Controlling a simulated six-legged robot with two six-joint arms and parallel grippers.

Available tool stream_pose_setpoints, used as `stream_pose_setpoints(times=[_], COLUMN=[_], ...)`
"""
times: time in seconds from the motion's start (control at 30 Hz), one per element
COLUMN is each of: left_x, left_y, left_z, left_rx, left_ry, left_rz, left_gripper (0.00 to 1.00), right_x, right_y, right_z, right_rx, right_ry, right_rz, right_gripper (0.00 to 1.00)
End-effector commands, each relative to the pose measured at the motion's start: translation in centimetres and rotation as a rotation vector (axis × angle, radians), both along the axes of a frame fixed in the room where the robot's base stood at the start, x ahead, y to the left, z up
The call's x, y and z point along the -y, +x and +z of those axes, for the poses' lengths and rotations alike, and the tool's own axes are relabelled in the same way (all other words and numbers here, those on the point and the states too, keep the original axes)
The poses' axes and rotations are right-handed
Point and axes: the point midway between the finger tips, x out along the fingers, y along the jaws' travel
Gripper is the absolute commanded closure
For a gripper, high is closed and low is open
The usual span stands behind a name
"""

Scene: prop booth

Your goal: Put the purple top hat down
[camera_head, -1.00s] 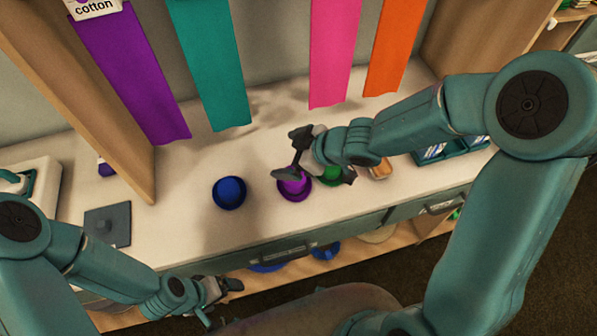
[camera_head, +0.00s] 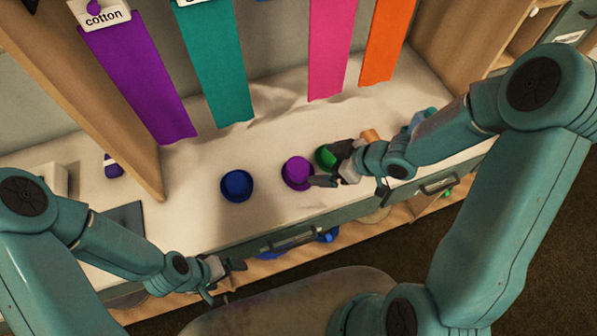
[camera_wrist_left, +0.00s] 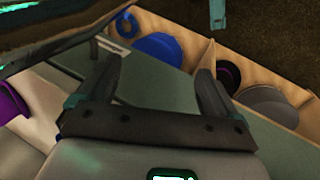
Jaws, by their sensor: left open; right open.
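The purple top hat (camera_head: 297,172) stands on the white counter, between a blue hat (camera_head: 237,185) and a green one (camera_head: 326,157). My right gripper (camera_head: 328,165) is open just to the right of the purple hat, with one finger low near its right side. It looks clear of the hat, and it partly covers the green hat. My left gripper (camera_head: 222,280) is open and empty in front of the counter's drawer front. It also shows in the left wrist view (camera_wrist_left: 158,85), with nothing between its fingers.
Purple, teal, pink and orange cloth strips hang behind the counter. A shelf below holds blue items (camera_wrist_left: 160,45) and a grey hat (camera_wrist_left: 270,105). A wooden divider (camera_head: 95,90) stands at the left. Bare counter (camera_head: 200,160) lies left of the blue hat.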

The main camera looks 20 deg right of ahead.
Motion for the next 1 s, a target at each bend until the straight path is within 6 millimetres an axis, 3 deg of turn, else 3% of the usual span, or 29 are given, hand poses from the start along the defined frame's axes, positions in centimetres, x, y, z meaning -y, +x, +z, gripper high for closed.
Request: stream_pose_setpoints(times=[0.1,0.63,0.97,1.0], left_x=[0.0,0.0,0.0,0.0], left_y=[0.0,0.0,0.0,0.0], left_z=[-1.1,-0.7,-0.7,-0.7], left_rx=[0.0,0.0,0.0,0.0], left_ry=[0.0,0.0,0.0,0.0], left_rz=[0.0,0.0,0.0,0.0], left_gripper=[0.07,0.07,0.07,0.07], right_x=[-1.5,-5.3,-5.7,-5.7], right_y=[1.4,4.7,5.3,5.3], right_z=[-2.2,-6.3,-7.0,-7.0], right_rx=[-0.001,-0.002,0.002,0.002], right_ry=[0.001,0.0,0.0,0.0], right_rz=[0.003,0.0,-0.003,-0.003], right_gripper=[0.01,0.01,0.01,0.11])
